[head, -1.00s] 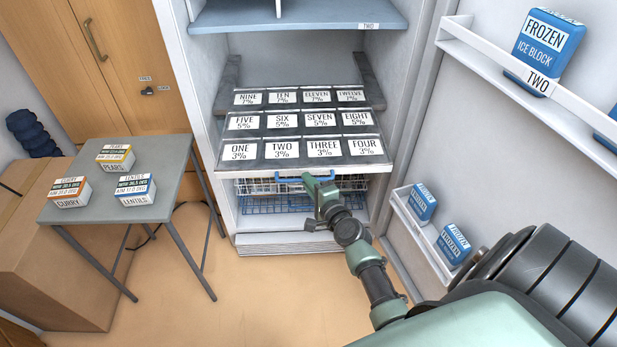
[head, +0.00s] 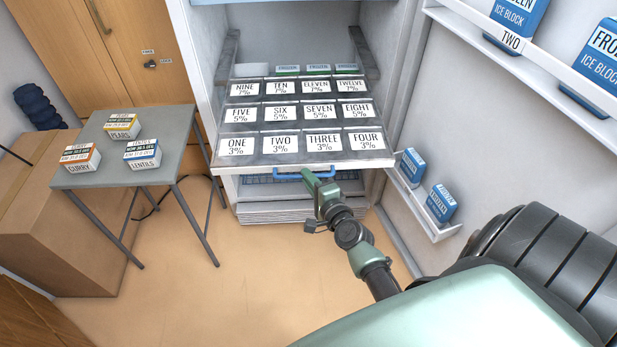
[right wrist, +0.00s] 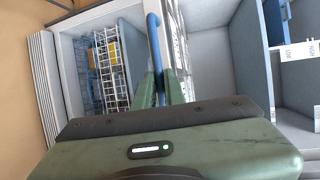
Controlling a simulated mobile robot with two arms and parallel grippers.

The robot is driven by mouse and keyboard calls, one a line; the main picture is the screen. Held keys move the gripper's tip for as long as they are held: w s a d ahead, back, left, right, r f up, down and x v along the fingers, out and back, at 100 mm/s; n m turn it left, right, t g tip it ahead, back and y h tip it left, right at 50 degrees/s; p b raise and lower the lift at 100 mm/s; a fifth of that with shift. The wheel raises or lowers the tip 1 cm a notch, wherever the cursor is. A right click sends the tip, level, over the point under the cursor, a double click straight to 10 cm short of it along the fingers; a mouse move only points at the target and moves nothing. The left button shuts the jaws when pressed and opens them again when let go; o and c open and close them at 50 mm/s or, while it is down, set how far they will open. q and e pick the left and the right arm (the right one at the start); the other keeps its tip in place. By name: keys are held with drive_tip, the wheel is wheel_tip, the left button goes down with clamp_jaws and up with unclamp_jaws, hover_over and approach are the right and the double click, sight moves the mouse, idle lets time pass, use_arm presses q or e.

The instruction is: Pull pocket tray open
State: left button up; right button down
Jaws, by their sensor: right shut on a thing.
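The pocket tray (head: 350,158) is a dark panel of numbered pockets labelled ONE to TWELVE, in rows of 3%, 5% and 7%. It sticks out of the front of the open white cabinet. A blue bar handle (head: 290,176) runs under its front edge. My right gripper (head: 308,176) is shut on this handle. In the right wrist view the blue handle (right wrist: 154,45) passes between the gripper fingers (right wrist: 160,88). Behind the tray's last row, several green-and-blue FROZEN packs (head: 318,69) show. My left gripper is not in view.
A grey table (head: 180,163) at left holds CURRY (head: 80,157), PEARS (head: 122,126) and LENTILS (head: 142,154) boxes. The open door (head: 500,130) at right carries blue ice blocks (head: 440,204) on shelves. A wire basket (right wrist: 112,70) sits below the tray. Floor in front is clear.

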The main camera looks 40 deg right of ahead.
drive_tip(key=c, duration=1.5)
unclamp_jaws()
drive_tip(key=shift+s, duration=0.1)
drive_tip(key=v, duration=0.7)
drive_tip(key=shift+s+b, duration=0.3)
drive_tip(key=s+a+f+n+g+y, duration=0.1)
drive_tip(key=s+a+f+n+g, duration=0.25)
drive_tip(key=f, duration=0.65)
drive_tip(key=s+a+f+n+g+y, duration=0.1)
drive_tip(key=s+a+f+n+g, duration=0.25)
drive_tip(key=f, duration=0.65)
drive_tip(key=s+a+f+n+g+y, duration=0.1)
drive_tip(key=s+a+f+n, duration=0.35)
drive_tip(key=f, duration=0.65)
drive_tip(key=s+d+f+n+g, duration=0.1)
drive_tip(key=s+f+n+g, duration=0.2)
drive_tip(key=s, duration=1)
drive_tip(key=s+d+f+n+g, duration=0.1)
drive_tip(key=s+f+n+g, duration=0.2)
drive_tip(key=s+f+n, duration=0.5)
drive_tip(key=s+f, duration=0.2)
drive_tip(key=s, duration=0.3)
drive_tip(key=shift+n+g+h, duration=0.3)
drive_tip(key=shift+n, duration=0.05)
